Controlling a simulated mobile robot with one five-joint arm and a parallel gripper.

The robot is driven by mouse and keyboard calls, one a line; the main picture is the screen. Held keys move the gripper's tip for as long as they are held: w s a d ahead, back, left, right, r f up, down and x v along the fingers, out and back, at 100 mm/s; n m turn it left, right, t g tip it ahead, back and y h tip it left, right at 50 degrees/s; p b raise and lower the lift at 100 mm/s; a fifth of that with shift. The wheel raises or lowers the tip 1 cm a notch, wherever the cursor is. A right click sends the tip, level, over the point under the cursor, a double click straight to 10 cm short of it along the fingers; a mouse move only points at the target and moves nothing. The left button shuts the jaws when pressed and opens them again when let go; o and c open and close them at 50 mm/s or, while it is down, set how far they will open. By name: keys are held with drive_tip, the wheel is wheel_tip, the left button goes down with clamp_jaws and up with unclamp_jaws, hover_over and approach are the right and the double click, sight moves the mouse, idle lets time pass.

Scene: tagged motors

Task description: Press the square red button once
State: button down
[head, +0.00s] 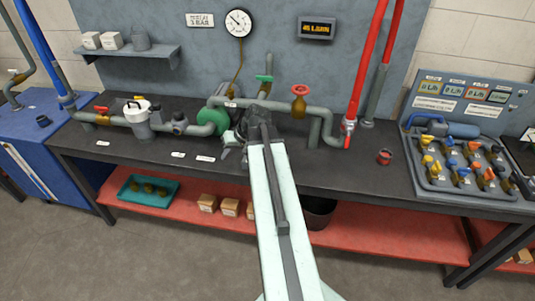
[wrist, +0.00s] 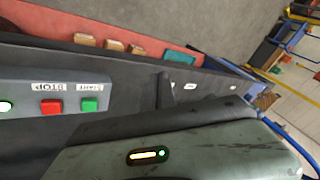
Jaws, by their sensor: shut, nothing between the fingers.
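The square red button (wrist: 51,107) is on a grey control box (wrist: 20,90) at the left of the wrist view, beside an upside-down STOP label. My gripper (wrist: 165,90) is shut and empty, a dark shape to the right of both buttons and apart from the red one. In the head view my arm reaches over the middle of the bench and hides the box and buttons; the fingertips are not clear there.
The dark bench (head: 340,165) carries grey pipework (head: 190,130) with valves behind my arm. A small red ring-shaped part (head: 385,156) lies to the right, near a panel of coloured valves (head: 465,165). A red lower shelf (head: 370,237) holds boxes and a teal tray (head: 148,177).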

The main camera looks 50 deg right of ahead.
drive_tip(key=s+d+r+m+t+h, duration=0.1)
drive_tip(key=s+d+r, duration=0.1)
drive_tip(key=d, duration=0.6)
drive_tip(key=s+d+r+m+t, duration=0.1)
drive_tip(key=s+d, duration=0.3)
drive_tip(key=d, duration=0.4)
drive_tip(key=shift+d+r+m+t+h+p, duration=0.3)
drive_tip(key=shift+d+r+t+h+p, duration=0.1)
drive_tip(key=shift+r+t, duration=0.4)
wheel_tip(320, 180, down, 9)
drive_tip(key=b, duration=0.8)
drive_tip(key=shift+r+b, duration=0.15)
drive_tip(key=shift+b, duration=0.25)
drive_tip(key=shift+w+f+b, duration=0.1)
drive_tip(key=shift+f+b, duration=0.35)
